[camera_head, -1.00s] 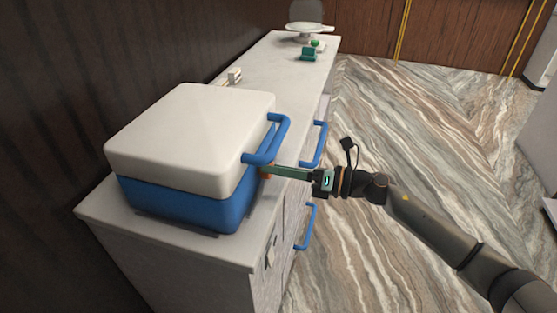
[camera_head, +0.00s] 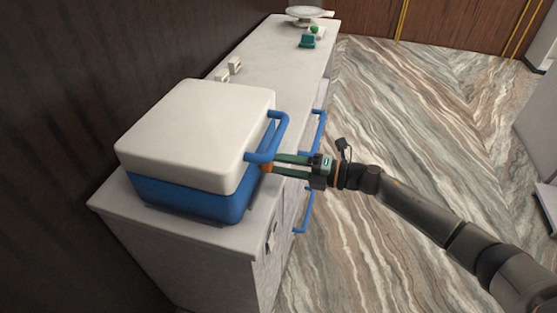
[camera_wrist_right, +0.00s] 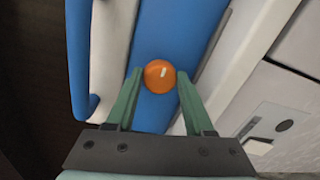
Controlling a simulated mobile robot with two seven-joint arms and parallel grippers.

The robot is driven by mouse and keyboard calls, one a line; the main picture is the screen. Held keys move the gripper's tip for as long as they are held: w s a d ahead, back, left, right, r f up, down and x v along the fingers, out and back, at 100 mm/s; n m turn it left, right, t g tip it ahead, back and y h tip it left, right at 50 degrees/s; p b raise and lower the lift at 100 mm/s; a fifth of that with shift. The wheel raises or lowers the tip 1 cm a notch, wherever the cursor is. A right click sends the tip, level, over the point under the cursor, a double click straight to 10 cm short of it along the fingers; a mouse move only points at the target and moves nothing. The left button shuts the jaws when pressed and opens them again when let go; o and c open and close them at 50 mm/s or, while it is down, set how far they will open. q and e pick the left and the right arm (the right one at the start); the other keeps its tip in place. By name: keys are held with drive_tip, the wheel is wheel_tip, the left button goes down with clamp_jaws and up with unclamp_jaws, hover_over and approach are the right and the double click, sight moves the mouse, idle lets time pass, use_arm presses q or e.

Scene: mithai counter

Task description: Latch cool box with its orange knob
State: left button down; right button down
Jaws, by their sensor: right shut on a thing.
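The cool box has a closed white lid (camera_head: 195,130) and a blue body (camera_head: 185,198), and it sits on the counter (camera_head: 150,235). A blue handle (camera_head: 278,135) is on its right side. The orange knob (camera_head: 265,168) is on that side, below the handle, and is partly hidden in the head view. It shows fully as a round knob (camera_wrist_right: 159,76) on the blue wall in the right wrist view. My right gripper (camera_head: 272,166) has its green fingers on either side of the knob, shut on it. My left gripper is not in view.
Blue drawer handles (camera_head: 304,212) stick out from the counter front below my right gripper. Small white blocks (camera_head: 234,65), a green item (camera_head: 307,41) and a scale-like stand (camera_head: 305,14) are farther back. The marble floor (camera_head: 420,130) to the right is clear.

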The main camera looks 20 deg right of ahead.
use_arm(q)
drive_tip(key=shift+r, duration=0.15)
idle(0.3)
use_arm(e)
drive_tip(key=shift+c, duration=1.4)
unclamp_jaws()
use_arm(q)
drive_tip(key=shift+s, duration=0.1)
use_arm(e)
drive_tip(key=shift+d, duration=0.1)
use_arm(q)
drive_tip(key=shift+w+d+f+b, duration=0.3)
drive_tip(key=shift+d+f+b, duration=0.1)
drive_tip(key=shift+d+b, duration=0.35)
use_arm(e)
drive_tip(key=v, duration=1.2)
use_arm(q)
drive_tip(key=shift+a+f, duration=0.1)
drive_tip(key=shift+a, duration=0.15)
use_arm(e)
drive_tip(key=shift+s+d, duration=0.15)
drive_tip(key=shift+m, duration=0.3)
